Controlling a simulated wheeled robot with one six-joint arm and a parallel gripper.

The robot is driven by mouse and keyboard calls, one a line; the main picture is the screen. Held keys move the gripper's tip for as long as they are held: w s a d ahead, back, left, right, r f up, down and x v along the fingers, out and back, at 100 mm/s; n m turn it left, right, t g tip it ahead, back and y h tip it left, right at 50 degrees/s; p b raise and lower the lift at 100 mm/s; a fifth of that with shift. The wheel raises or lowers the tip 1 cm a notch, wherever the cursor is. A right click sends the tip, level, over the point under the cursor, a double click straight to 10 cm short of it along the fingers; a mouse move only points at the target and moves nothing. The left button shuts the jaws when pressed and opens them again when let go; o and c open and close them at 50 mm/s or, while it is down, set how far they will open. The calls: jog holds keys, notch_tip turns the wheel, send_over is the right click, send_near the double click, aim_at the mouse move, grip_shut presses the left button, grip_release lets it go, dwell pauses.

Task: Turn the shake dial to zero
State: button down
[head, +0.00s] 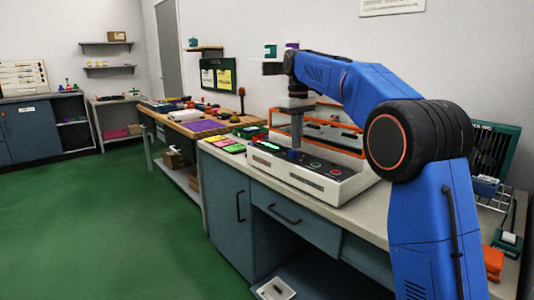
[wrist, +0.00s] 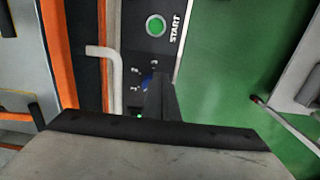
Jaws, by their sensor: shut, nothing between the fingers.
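The dial is a small blue knob (head: 292,155) on the black top of a white-edged control panel (head: 322,187). In the wrist view a bit of the blue knob (wrist: 147,80) shows beside my fingers, with small white marks around it; most of it is hidden, so its setting cannot be read. My gripper (head: 296,147) points straight down at the dial, its fingers shut together with nothing between them. In the wrist view my gripper (wrist: 160,82) overlaps the knob. I cannot tell whether the tips touch it.
A green START button (wrist: 155,26) sits close to the dial. A red button (head: 335,172) is farther right on the panel. Behind is an orange-framed rack (head: 335,131), with a pale handle (wrist: 108,52). Coloured trays (head: 224,143) lie to the left. Green floor is open in front.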

jog(key=shift+f, duration=1.55)
jog(key=shift+w+d, duration=0.35)
jog(key=shift+d, duration=0.25)
jog(key=shift+w+d, duration=0.35)
jog(key=shift+w, duration=0.15)
jog(key=shift+d, duration=0.15)
jog(key=shift+s+d, duration=0.15)
jog(key=shift+d, duration=0.05)
notch_tip(320, 180, up, 6)
dwell(0.8)
